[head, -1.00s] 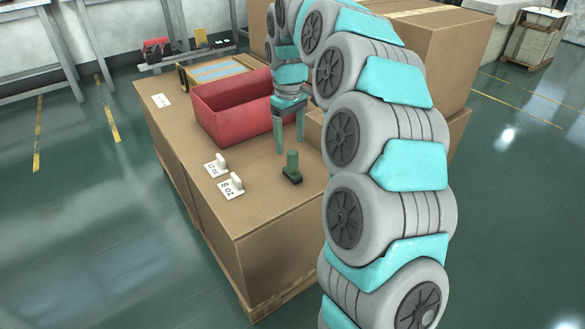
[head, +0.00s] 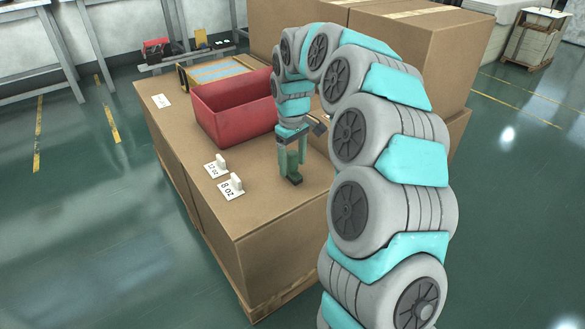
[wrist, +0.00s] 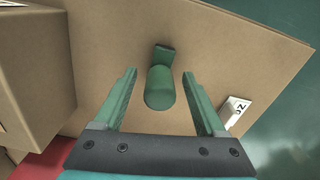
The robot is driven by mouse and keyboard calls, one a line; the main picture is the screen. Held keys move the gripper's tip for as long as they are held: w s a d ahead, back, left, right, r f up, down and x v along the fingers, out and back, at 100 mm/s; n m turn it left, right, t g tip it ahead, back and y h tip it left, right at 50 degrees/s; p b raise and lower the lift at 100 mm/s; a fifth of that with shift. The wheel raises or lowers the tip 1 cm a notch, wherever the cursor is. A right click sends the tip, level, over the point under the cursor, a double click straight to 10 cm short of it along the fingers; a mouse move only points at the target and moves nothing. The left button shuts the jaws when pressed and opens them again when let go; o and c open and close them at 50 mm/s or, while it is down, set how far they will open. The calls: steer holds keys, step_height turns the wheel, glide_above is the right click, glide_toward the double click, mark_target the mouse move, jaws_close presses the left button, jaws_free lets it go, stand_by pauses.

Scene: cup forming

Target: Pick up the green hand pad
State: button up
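The green hand pad (head: 292,168) stands upright on the cardboard box top, with a rounded green handle and a dark base. In the wrist view, the hand pad (wrist: 160,88) shows its round handle end toward the camera, between my two fingers. My gripper (wrist: 160,85) is open, with a gap on each side of the handle. In the head view, my gripper (head: 290,160) is around the upper part of the hand pad, pointing down, and partly hides it. Neither finger visibly touches the handle.
A red bin (head: 222,113) stands behind and left of the hand pad. Two white cups on labelled cards, 12 oz (head: 217,166) and 8 oz (head: 231,187), are to the left. A large cardboard box (head: 420,60) rises at the back right. The front of the box top (head: 262,215) is clear.

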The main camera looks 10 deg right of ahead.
mark_target(293, 153)
jaws_close()
stand_by(0.3)
steer(key=shift+r, duration=0.1)
stand_by(0.4)
steer(key=shift+r, duration=1.5)
steer(key=shift+s+r, duration=0.1)
steer(key=shift+r, duration=0.1)
steer(key=s+r, duration=0.1)
steer(key=s, duration=1.4)
steer(key=shift+s+r+b, duration=0.2)
steer(key=shift+s+b, duration=0.2)
steer(key=shift+b, duration=0.05)
